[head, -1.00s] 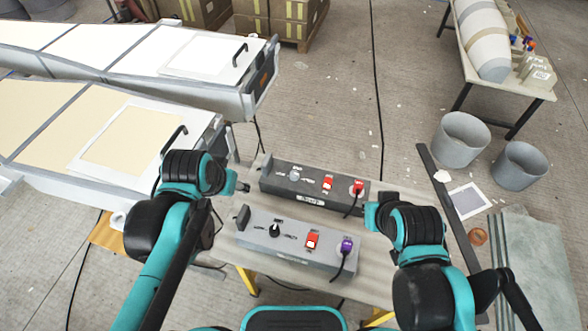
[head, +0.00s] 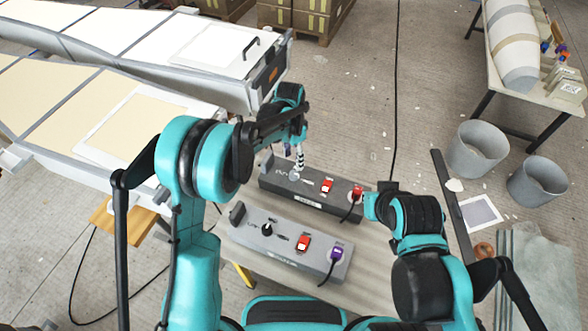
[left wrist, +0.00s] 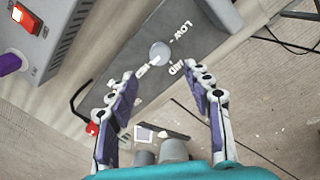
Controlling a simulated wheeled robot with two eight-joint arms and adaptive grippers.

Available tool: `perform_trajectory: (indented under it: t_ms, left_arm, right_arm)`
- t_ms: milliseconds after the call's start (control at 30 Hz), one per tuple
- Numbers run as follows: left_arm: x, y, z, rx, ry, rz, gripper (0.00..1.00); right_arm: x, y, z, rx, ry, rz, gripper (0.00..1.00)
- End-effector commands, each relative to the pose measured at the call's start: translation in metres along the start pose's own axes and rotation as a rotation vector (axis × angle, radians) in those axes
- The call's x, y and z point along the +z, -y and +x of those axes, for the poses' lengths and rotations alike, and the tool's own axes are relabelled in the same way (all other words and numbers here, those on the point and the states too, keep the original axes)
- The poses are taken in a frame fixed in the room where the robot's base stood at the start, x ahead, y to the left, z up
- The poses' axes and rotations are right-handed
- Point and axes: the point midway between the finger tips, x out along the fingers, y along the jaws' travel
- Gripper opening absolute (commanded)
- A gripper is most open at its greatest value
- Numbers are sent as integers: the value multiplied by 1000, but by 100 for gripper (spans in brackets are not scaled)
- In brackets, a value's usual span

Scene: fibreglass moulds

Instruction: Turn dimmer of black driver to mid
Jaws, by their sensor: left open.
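The black driver (head: 318,200) is the dark box at the back of the bench, with a red switch (head: 327,185) and a red plug (head: 357,193). Its grey round dimmer knob (head: 294,176) is at its left part. The left wrist view shows the knob (left wrist: 160,52) from above, with LOW and MID printed beside it; its pointer direction is unclear. My left gripper (head: 299,160) is over the knob, open, its two fingers (left wrist: 158,72) apart on either side just short of it. My right arm's end (head: 372,207) is beside the driver's right end; its fingers are not discernible.
A light grey driver (head: 290,240) with a black knob, red switch and purple plug stands in front on the bench. Large moulds (head: 110,125) lie at left. Grey buckets (head: 478,148) stand on the floor at right.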

Motion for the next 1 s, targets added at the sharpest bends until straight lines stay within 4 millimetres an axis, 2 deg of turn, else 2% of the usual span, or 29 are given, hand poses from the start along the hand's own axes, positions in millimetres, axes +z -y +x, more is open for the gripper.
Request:
perform_trajectory:
  t_ms: [433, 600, 833, 867, 1000]
  left_arm:
    - [0, 0, 66, -1, 0, -1, 50]
    - [0, 0, 76, -1, -1, -1, 50]
    - [0, 0, 76, -1, -1, -2, 50]
    - [0, 0, 76, -1, -1, -2, 48]
    - [0, 0, 76, -1, -1, -2, 11]
  right_arm:
    - [14, 0, 19, 0, 0, 0, 0]
    - [15, 0, 21, 0, 0, 0, 0]
    - [14, 0, 20, 0, 0, 0, 0]
    - [14, 0, 20, 0, 0, 0, 0]
    - [14, 0, 20, 0, 0, 0, 0]
